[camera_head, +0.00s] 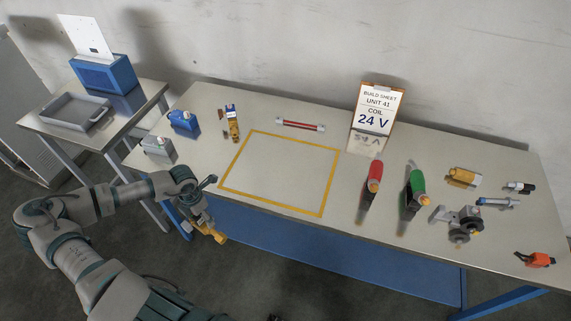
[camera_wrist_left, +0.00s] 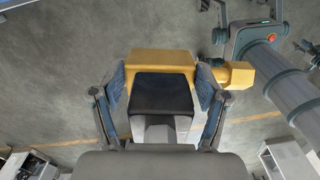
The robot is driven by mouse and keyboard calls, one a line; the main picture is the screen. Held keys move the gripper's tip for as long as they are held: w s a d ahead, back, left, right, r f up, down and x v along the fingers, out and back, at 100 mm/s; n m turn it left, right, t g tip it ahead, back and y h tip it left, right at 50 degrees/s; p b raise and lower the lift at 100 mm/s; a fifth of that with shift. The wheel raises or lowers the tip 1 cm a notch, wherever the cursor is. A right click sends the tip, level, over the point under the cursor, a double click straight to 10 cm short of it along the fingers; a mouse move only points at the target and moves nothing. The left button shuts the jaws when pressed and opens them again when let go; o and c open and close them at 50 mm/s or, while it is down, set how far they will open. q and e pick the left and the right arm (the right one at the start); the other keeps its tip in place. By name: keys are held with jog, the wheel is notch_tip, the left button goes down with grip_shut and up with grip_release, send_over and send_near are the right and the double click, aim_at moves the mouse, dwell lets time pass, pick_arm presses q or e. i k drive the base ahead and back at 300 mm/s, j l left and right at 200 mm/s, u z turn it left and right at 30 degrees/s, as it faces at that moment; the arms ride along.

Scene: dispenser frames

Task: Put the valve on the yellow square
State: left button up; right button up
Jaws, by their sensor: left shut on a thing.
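My left gripper (camera_head: 201,215) is shut on the valve (camera_head: 216,234), held in front of the table's near edge, low and left of the yellow square. In the left wrist view the valve (camera_wrist_left: 162,62) has a brass-yellow body with a side stub and a black-topped block, and the left gripper's fingers (camera_wrist_left: 162,88) press on both its sides. The yellow square (camera_head: 331,182) is an outline on the tabletop, empty inside. My right gripper is not in view.
On the table (camera_head: 300,225), a blue part (camera_head: 184,121), a grey part (camera_head: 158,149) and a yellow tool (camera_head: 233,124) stand left of the square. A red-handled tool (camera_head: 374,175) and a green-handled tool (camera_head: 415,185) stand right. A build sheet (camera_head: 376,112) reads "24 V". A red tube (camera_head: 300,124) lies behind.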

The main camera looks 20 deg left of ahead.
aim_at(281, 174)
jog(key=i+j, duration=0.1)
jog(key=i, duration=0.8)
